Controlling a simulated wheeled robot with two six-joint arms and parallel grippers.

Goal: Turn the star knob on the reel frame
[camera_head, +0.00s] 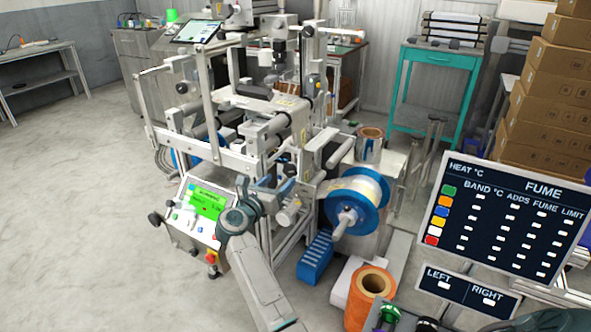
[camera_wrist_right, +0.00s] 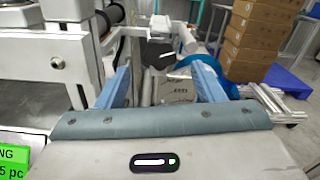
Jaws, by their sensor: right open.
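The reel frame (camera_head: 262,135) is a pale grey metal machine with rollers in the middle of the head view. In the right wrist view a black knob (camera_wrist_right: 160,53) on a light metal shaft shows ahead, between and slightly beyond my right gripper's (camera_wrist_right: 161,78) two blue fingers. The fingers are spread apart with nothing held between them. In the head view my right gripper (camera_head: 265,183) is at the front of the frame, right of the green-screen control panel (camera_head: 208,202). The knob's star shape is not clear, and in the head view the gripper largely hides that spot. My left gripper is not in view.
A blue-flanged reel (camera_head: 338,215) sits right of the gripper, with a blue step-shaped block (camera_head: 315,258) below. An orange roll (camera_head: 372,290) stands in front. A dark sign board (camera_head: 505,222) and stacked cartons (camera_head: 550,105) are at the right. The floor at left is clear.

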